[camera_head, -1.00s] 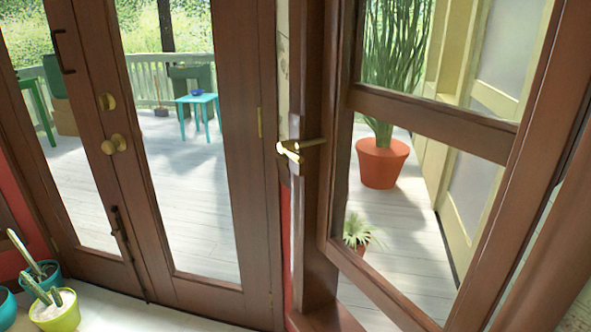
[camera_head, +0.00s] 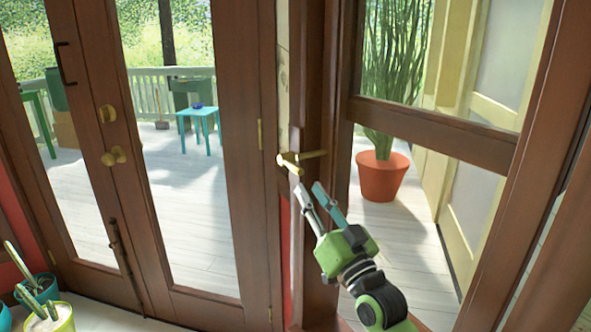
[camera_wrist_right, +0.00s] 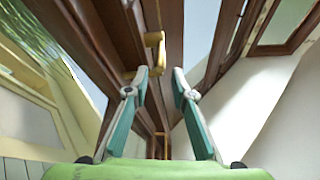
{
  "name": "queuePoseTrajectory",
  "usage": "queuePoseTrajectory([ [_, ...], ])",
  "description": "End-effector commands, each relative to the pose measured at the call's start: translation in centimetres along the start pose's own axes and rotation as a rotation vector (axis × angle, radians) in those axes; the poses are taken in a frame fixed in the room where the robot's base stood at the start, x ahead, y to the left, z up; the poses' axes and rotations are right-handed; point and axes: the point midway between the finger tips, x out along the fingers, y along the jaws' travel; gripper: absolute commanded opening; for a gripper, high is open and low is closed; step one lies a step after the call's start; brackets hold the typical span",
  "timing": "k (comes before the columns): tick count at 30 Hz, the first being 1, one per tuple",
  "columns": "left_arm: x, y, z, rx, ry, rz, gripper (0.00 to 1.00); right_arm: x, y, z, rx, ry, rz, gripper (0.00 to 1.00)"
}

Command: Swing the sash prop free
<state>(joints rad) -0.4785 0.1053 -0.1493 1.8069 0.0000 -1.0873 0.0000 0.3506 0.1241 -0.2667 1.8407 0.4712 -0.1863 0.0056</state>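A brass lever (camera_head: 290,163) sticks out from the dark wooden post beside the window sash (camera_head: 435,130). I cannot tell whether this lever is the sash prop. My right gripper (camera_head: 311,189) is open and empty, just below and right of the lever in the head view. In the right wrist view the brass lever (camera_wrist_right: 155,40) is beyond the fingertips of my open right gripper (camera_wrist_right: 160,73), with a gap between. No contact shows. My left gripper is in no view.
Dark wooden glazed double doors (camera_head: 255,235) with brass knobs (camera_head: 113,157) stand left of the post. Potted cacti (camera_head: 38,300) stand at the lower left. Through the glass are a large orange pot (camera_head: 382,178) and a teal table (camera_head: 199,113).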

Motion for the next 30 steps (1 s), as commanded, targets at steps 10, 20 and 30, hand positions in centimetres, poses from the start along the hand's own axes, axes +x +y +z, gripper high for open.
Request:
queuePoseTrajectory([
  [10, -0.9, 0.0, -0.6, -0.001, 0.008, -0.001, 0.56, 6.8, 0.0, 0.0, 0.001, 0.000, 0.000, 0.23],
  [20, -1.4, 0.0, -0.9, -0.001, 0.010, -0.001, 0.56, 8.6, 0.0, 0.0, -0.001, -0.001, 0.000, 0.23],
  [30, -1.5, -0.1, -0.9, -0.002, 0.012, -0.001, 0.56, 8.5, 0.0, 0.1, -0.001, -0.002, 0.001, 0.00],
])
